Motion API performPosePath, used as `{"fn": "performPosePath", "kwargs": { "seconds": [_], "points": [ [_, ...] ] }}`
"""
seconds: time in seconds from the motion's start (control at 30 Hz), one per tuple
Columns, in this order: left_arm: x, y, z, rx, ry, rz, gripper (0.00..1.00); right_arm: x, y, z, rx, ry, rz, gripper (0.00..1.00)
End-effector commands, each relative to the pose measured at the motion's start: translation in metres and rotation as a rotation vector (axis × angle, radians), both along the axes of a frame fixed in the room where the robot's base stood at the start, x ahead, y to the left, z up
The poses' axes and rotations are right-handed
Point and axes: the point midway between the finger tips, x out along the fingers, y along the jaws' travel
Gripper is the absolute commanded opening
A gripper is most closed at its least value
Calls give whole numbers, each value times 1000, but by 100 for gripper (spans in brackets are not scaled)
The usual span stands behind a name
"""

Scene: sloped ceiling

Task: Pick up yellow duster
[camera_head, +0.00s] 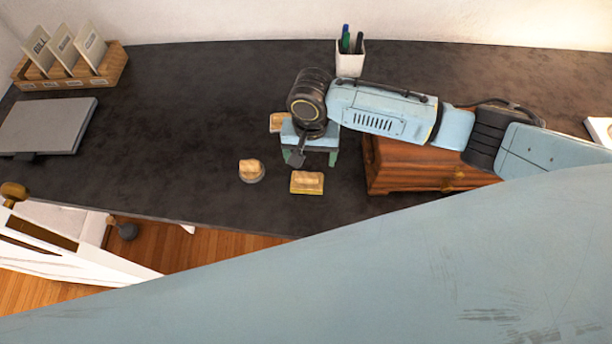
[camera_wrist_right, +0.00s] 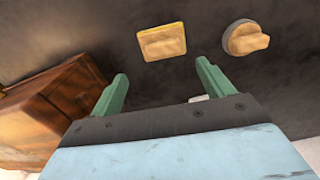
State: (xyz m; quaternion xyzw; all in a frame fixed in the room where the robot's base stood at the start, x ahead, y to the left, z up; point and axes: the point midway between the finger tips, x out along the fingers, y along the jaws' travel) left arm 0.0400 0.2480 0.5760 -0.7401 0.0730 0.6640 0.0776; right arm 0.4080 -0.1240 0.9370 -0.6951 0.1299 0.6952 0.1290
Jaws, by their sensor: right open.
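The yellow duster (camera_head: 307,183) is a small block with a tan wooden top and a yellow base. It lies on the dark desk (camera_head: 180,120). It also shows in the right wrist view (camera_wrist_right: 163,42), just beyond the fingertips and between their lines. My right gripper (camera_head: 310,156) is open and empty, with its green fingers apart, behind the duster in the head view. The fingers also show in the right wrist view (camera_wrist_right: 162,74). My left gripper is not in view.
A round tan-topped duster with a grey base (camera_head: 251,172) lies left of the yellow one. Another tan block (camera_head: 277,122) is partly hidden behind my gripper. A wooden drawer box (camera_head: 400,170) stands close on the right. A pen cup (camera_head: 350,60) stands behind. The desk's left-middle is clear.

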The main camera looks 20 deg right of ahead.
Motion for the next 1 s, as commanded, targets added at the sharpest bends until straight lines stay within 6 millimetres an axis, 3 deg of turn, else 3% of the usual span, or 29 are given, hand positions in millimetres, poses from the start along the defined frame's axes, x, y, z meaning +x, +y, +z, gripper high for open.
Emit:
{"fn": "performPosePath", "kwargs": {
  "seconds": [0.03, 0.17, 0.37, 0.57, 0.73, 0.97, 1.0],
  "points": [
    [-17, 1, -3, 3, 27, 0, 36, 0, 0, -11, -1, 1, 0, 80],
    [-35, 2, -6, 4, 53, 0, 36, 0, 0, -29, 0, -1, 1, 80],
    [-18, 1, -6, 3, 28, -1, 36, 0, 2, -42, 0, -2, 2, 80],
    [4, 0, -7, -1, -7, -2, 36, -3, 7, -71, -2, -2, 1, 80],
    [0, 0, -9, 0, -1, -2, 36, -3, 7, -87, 1, -3, 2, 80],
    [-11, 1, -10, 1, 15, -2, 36, -3, 7, -88, 1, -3, 2, 80],
    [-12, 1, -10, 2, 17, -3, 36, -3, 7, -88, 1, -3, 2, 76]
  ]
}}
